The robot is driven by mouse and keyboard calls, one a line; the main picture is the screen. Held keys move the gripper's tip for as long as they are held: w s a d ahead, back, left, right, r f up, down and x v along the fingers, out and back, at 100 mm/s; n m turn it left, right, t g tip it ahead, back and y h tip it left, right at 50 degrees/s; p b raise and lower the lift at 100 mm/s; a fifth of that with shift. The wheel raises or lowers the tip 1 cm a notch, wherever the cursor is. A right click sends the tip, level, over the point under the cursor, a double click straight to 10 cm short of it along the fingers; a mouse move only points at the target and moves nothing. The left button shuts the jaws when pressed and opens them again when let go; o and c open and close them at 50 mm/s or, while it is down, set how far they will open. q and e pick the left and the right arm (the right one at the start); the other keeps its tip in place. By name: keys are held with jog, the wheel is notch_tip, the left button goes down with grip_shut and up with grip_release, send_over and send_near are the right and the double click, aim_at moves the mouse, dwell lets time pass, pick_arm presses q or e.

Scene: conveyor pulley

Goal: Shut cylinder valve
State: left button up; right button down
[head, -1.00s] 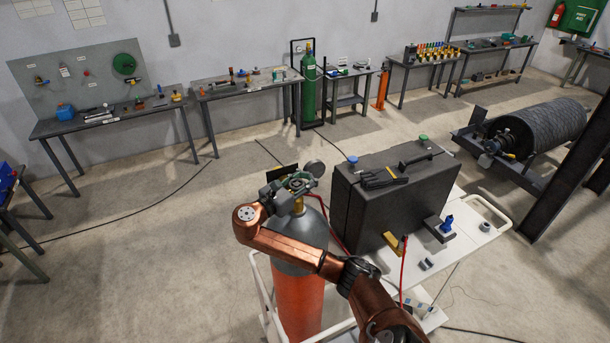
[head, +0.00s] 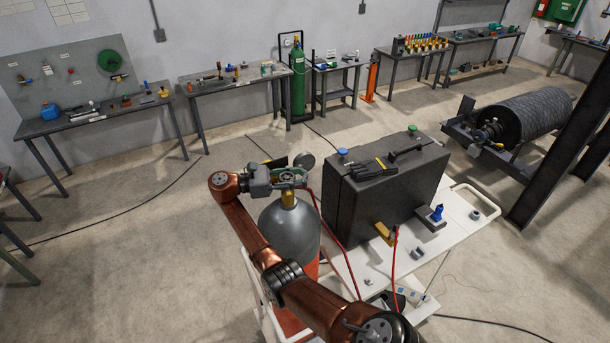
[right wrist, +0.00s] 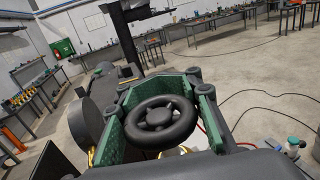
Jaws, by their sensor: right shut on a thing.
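The gas cylinder (head: 290,232) has a grey shoulder and a red-orange body, and stands upright on a white cart. Its brass valve (head: 288,198) is at the top. In the right wrist view the valve's black handwheel (right wrist: 160,121) sits between the green pads of my right gripper (right wrist: 165,108). In the head view my right gripper (head: 286,179) is at the cylinder top, shut on the handwheel and hiding most of it. My left gripper is in neither current view.
A round gauge (head: 305,161) is close beside the gripper. Red hoses run from the cylinder past a large dark case (head: 385,195) on the white cart (head: 460,240). Workbenches line the wall. The floor left of the cylinder is clear apart from cables.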

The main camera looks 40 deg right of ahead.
aim_at(280, 176)
jog(key=shift+a+r, duration=0.15)
jog(key=shift+r, duration=0.05)
dwell(0.4)
jog(key=c, duration=2)
grip_release()
jog(key=o, duration=0.3)
jog(key=shift+w+a, duration=0.15)
jog(key=shift+o, duration=0.8)
jog(key=shift+f, duration=0.1)
jog(key=shift+v, duration=3.55)
